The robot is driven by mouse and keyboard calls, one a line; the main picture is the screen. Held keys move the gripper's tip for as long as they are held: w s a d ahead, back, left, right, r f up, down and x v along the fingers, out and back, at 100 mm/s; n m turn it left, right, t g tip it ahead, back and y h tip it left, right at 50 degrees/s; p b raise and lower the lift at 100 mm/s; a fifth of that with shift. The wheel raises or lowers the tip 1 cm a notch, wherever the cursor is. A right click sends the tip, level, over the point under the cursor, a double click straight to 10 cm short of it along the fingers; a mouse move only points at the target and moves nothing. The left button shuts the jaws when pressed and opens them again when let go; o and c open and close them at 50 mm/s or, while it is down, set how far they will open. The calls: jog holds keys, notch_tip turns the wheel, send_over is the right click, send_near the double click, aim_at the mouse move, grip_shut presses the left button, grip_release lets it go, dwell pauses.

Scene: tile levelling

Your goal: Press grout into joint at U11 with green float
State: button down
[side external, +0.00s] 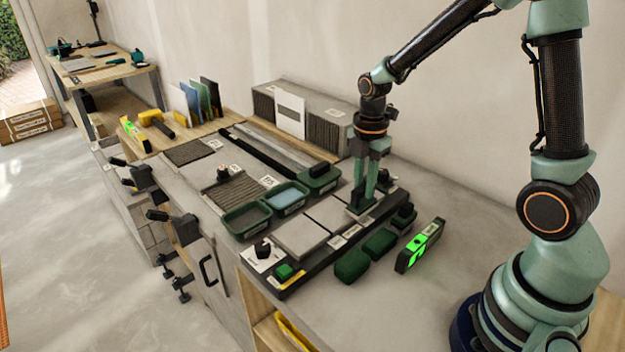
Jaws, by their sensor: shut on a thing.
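My gripper (367,186) points straight down over the right end of the tile row. It is shut on the green float (358,209), a small dark green piece at the fingertips. The float is low at the tiles; whether it touches them I cannot tell. Grey tiles (301,238) lie in a dark frame, with a thin joint line between the left tile and the tile beside it (331,213). White labels (338,242) sit along the front edge, too small to read, so I cannot pick out U11. My fingers and the float hide part of the right tile.
Green trays, one with grey content (246,221) and one with blue (287,198), stand left of the tiles. Green blocks (351,265) and a bright green level (420,246) lie in front right. A grey box (305,111) stands behind.

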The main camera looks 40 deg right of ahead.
jog(key=shift+f, duration=0.5)
dwell(0.8)
jog(key=shift+w, duration=0.15)
jog(key=shift+w+r, duration=0.1)
jog(key=shift+w, duration=0.95)
jog(key=shift+w+f, duration=0.15)
jog(key=shift+w, duration=1)
jog(key=shift+w+f, duration=0.1)
jog(key=shift+w, duration=1)
jog(key=shift+w+r, duration=0.1)
jog(key=shift+w, duration=0.95)
jog(key=shift+s, duration=0.15)
jog(key=shift+s+r, duration=0.1)
jog(key=shift+s, duration=2)
jog(key=shift+s, duration=0.15)
